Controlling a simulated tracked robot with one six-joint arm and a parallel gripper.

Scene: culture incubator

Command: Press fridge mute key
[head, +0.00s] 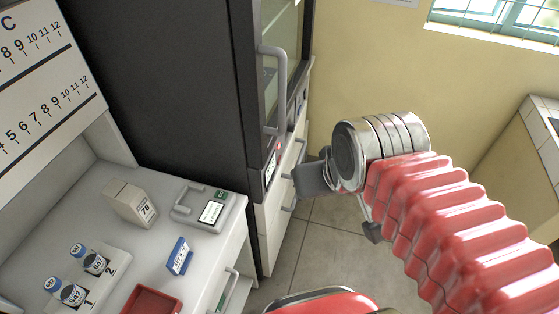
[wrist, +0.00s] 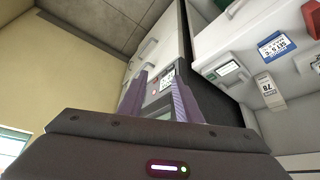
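The fridge (head: 160,70) is a tall dark cabinet with a glass door and a grey handle (head: 273,90) in the head view. Its narrow control panel (head: 270,167) is low on the front, with a small light display and a red light (head: 279,146). In the wrist view the panel (wrist: 166,77) shows between and beyond my fingers; I cannot single out the mute key. My gripper (wrist: 159,74) has its two purple-grey fingers apart with nothing between them. In the head view my gripper is right of the panel, mostly hidden by my wrist.
A white bench (head: 105,205) at left holds a box marked 78 (head: 130,203), a small device (head: 209,207), a blue label stand (head: 179,256), capped bottles (head: 95,262) and a red tray (head: 152,301). White drawers (head: 285,190) are beside the panel. Floor (head: 335,235) is clear at centre.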

